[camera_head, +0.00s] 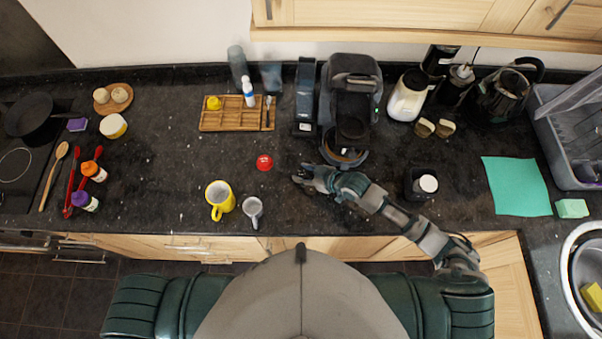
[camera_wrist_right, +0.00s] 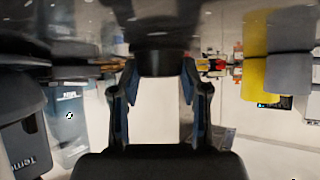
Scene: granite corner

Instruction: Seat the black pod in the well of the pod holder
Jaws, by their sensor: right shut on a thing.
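My right gripper (camera_head: 303,178) reaches in low over the counter, just in front of the coffee machine (camera_head: 350,95). In the right wrist view its two fingers (camera_wrist_right: 160,95) are closed on a dark round thing, which looks like the black pod (camera_wrist_right: 162,63). In the head view the pod is hidden or too small to make out at the fingertips. A dark rounded ring at the machine's front (camera_head: 345,156) may be the pod holder; I cannot tell its well clearly. The ring is just behind and right of the gripper. My left gripper is not in view.
A red round item (camera_head: 264,162) lies left of the gripper. A yellow mug (camera_head: 219,198) and a grey cup (camera_head: 253,211) stand at the front left. A black container (camera_head: 412,190) with a white top stands right of my forearm. A wooden tray (camera_head: 225,121) lies behind left.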

